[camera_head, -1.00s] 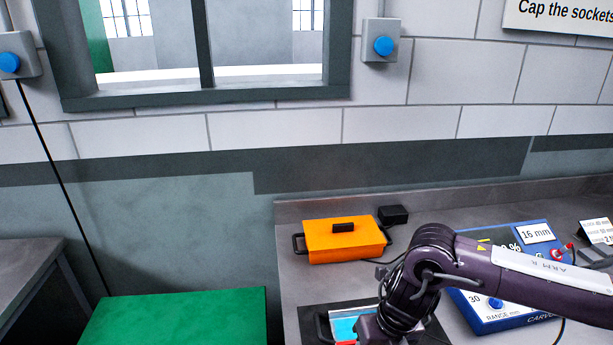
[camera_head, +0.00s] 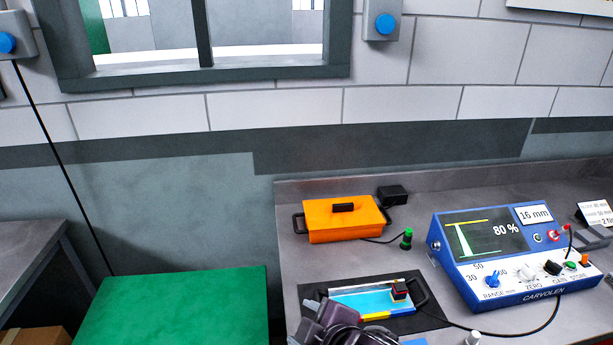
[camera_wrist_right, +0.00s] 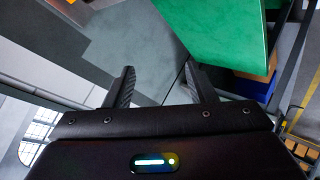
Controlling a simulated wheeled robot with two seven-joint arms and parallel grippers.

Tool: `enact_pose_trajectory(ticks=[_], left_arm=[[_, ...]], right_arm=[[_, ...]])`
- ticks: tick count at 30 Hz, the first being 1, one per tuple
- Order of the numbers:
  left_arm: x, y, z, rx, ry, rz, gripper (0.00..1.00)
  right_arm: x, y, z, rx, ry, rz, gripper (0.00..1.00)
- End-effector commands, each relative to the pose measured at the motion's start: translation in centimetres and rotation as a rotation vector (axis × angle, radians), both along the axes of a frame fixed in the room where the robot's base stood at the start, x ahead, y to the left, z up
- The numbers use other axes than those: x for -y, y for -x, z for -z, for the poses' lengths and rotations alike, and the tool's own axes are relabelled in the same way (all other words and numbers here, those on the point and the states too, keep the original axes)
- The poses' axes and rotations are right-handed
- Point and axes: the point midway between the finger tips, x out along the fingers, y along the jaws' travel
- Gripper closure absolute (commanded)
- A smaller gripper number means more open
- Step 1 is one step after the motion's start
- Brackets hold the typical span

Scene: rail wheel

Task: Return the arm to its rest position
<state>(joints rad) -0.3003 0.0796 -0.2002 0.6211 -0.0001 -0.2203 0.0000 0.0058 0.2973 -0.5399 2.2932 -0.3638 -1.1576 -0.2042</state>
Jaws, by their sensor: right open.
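My right arm (camera_head: 340,325) shows only as a dark part at the bottom edge of the head view, in front of the bench. In the right wrist view my right gripper (camera_wrist_right: 160,85) has its two fingers apart with nothing between them. Grey floor or wall surfaces and part of the green top lie beyond the fingers. My left gripper does not show.
On the grey bench stand an orange case (camera_head: 340,222), a black box (camera_head: 392,194), a small green-topped object (camera_head: 406,239), a dark mat (camera_head: 437,318) with a blue tray, and a blue CARVOLEN instrument (camera_head: 520,297) reading 80 %. A green top (camera_head: 180,310) lies left.

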Motion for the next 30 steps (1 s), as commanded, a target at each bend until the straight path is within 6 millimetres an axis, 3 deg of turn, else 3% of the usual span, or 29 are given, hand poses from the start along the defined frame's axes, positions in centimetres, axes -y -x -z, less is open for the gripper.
enact_pose_trajectory(ticks=[3,6,12,18,26,30], left_arm=[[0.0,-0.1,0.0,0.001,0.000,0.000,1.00],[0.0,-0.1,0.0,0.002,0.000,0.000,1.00],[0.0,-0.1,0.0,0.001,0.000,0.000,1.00],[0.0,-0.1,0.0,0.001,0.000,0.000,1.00],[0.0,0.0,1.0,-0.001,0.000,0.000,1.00],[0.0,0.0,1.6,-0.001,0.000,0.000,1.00]], right_arm=[[5.8,1.6,3.2,-0.218,-0.088,0.288,0.50],[9.7,3.4,5.4,-0.356,-0.128,0.479,0.50],[15.5,7.7,8.8,-0.567,-0.171,0.771,0.50],[19.7,12.4,11.0,-0.728,-0.187,1.005,0.50],[19.4,10.7,19.6,-0.752,-0.169,1.003,0.50],[19.3,10.4,25.4,-0.769,-0.157,1.002,0.50]])
